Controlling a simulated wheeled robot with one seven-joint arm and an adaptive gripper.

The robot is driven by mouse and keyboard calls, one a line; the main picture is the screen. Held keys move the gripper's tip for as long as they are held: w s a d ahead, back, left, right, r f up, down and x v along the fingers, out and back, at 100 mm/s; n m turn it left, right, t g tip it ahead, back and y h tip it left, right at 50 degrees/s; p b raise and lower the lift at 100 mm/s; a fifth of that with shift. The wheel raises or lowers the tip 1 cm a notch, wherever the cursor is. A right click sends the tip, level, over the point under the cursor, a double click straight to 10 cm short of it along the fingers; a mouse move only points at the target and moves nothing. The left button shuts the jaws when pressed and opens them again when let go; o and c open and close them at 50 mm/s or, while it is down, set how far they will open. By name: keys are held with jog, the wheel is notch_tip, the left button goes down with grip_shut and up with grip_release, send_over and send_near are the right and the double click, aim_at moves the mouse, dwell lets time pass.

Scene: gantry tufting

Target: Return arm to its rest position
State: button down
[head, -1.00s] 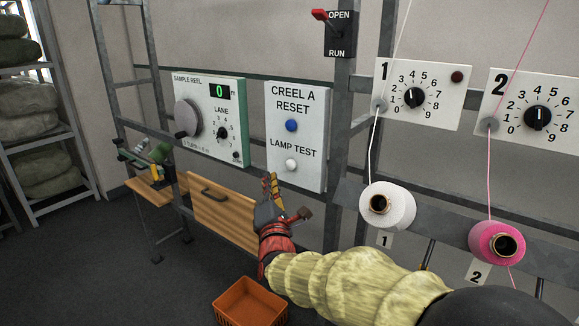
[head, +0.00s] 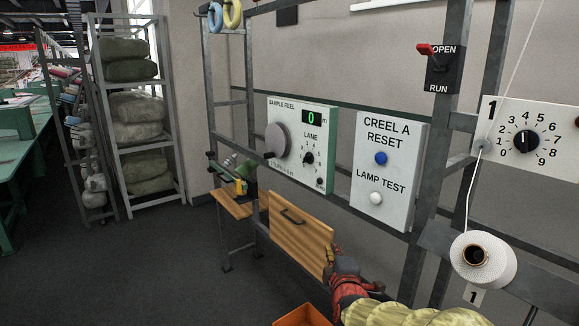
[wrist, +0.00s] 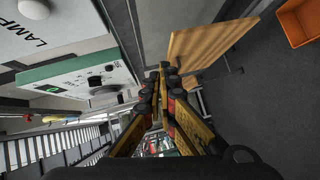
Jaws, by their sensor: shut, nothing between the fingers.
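My gripper (head: 329,258) is low in the head view, in front of the wooden drawer front, with my arm reaching in from the bottom right. In the wrist view my gripper (wrist: 164,72) points away from the camera with its yellow and black fingers together and nothing between them. It appears apart from the panels and the drawer front.
The sample reel panel (head: 325,145) and the creel reset panel (head: 408,150) hang on the grey frame. A wooden drawer front (head: 300,235) sits below. An orange crate (head: 303,317) is on the floor. A white yarn cone (head: 500,262) is at right. Floor at left is clear.

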jog(key=s+a+f+m+g+y, duration=0.1)
jog(key=s+f+m+g, duration=0.35)
jog(key=s, duration=0.35)
jog(key=s+a+f+m+g+y, duration=0.1)
jog(key=s+f+m+g, duration=0.2)
jog(key=s+f+m, duration=0.35)
jog(key=s+d+r+m+g+h, duration=0.1)
jog(key=s+d+r+m, duration=0.1)
jog(key=s, duration=1)
jog(key=s+d+r+m+g, duration=0.1)
jog(key=s+d+r+m, duration=0.2)
jog(key=s, duration=0.9)
jog(key=shift+s+d+r+g+h, duration=0.35)
jog(key=shift+d+r, duration=0.85)
jog(key=shift+r, duration=0.5)
